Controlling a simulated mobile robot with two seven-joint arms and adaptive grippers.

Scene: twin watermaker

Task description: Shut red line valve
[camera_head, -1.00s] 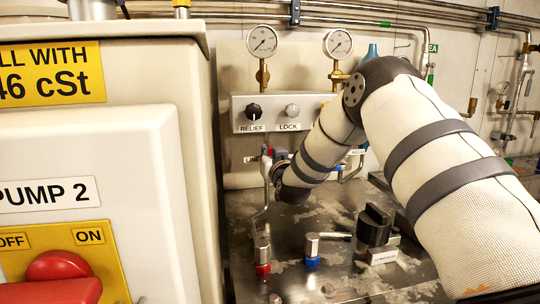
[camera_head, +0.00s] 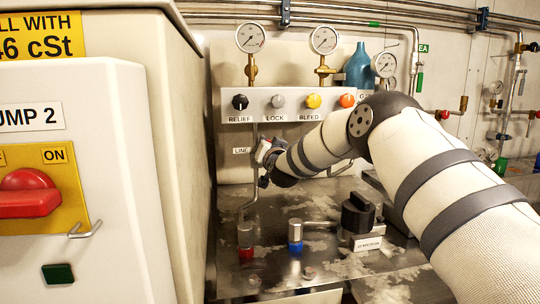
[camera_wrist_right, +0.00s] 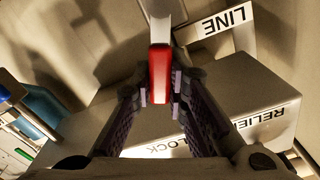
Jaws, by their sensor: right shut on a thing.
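My right gripper (camera_head: 266,152) is at the back of the bench, just right of the LINE label (camera_head: 241,150) and below the knob panel. In the right wrist view, its two fingers (camera_wrist_right: 163,100) are closed around a red-tipped lever handle (camera_wrist_right: 159,72) with a pale metal shank. The handle lies beside the LINE label and the RELIEF and LOCK panel. In the head view my gripper mostly hides this handle, and the valve body cannot be made out. A fitting with a red collar (camera_head: 246,252) stands on the bench below. My left gripper is not in view.
A blue-collared fitting (camera_head: 295,247) and a black rotary switch (camera_head: 358,214) stand on the metal bench. The knob panel (camera_head: 292,117) and gauges (camera_head: 250,38) are close above my gripper. The PUMP 2 cabinet (camera_head: 100,150) blocks the left side.

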